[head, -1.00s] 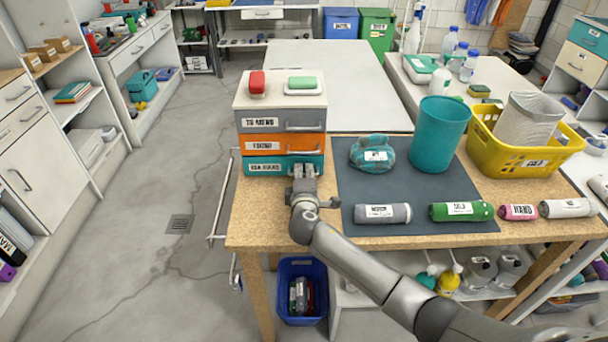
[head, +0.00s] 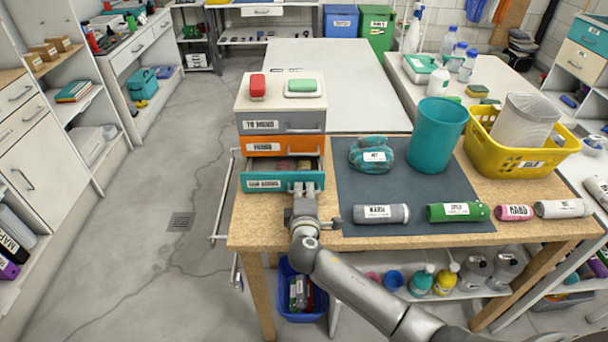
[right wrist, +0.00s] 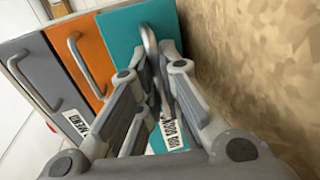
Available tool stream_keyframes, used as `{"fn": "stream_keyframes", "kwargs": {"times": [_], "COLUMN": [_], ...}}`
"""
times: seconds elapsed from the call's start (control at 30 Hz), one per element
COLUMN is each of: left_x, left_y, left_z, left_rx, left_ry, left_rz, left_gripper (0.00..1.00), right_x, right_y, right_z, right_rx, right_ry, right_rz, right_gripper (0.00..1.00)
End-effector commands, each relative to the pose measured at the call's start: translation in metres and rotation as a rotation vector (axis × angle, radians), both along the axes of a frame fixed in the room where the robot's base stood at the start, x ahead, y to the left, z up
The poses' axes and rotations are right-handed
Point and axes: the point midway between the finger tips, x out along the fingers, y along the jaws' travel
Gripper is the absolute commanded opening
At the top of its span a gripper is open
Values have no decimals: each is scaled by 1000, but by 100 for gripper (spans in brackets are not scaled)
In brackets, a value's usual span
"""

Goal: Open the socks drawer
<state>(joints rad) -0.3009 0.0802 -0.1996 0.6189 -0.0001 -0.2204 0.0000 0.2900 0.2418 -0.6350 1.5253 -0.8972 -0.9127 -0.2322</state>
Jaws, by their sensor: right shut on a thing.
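A small drawer unit (head: 280,105) stands at the left end of the wooden table, with a grey drawer (head: 295,117) on top, an orange drawer (head: 292,149) in the middle and a teal drawer (head: 258,185) at the bottom. The label writing is too unclear to tell which one says socks. The teal drawer is pulled partly out and shows items inside. My right gripper (head: 303,188) is shut on its handle. In the right wrist view, the fingers (right wrist: 154,92) close around the metal handle (right wrist: 150,45). My left gripper is not in view.
A dark mat (head: 410,190) holds a teal bundle (head: 371,155), a teal bin (head: 437,135) and rolled items. A yellow basket (head: 520,150) stands to the right. A blue bin (head: 302,315) sits below the table. The floor left of the table is clear.

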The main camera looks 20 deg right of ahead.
Motion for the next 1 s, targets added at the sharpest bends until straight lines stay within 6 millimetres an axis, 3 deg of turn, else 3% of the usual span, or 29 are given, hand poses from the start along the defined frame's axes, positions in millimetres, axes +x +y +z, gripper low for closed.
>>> {"fn": "stream_keyframes", "kwargs": {"times": [0.1,0.33,0.73,0.8,1.0], "left_x": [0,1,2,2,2], "left_y": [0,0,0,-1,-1], "left_z": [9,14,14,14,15], "left_rx": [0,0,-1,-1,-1], "left_ry": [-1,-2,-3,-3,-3], "left_rz": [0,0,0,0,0], "left_gripper": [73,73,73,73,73], "right_x": [-29,-64,-69,-69,-69], "right_y": [9,18,20,20,19], "right_z": [-1,-1,0,0,0], "right_rx": [3,2,0,0,0], "right_ry": [6,5,1,1,1], "right_rz": [3,1,0,0,0], "right_gripper": [0,0,0,16,17]}}
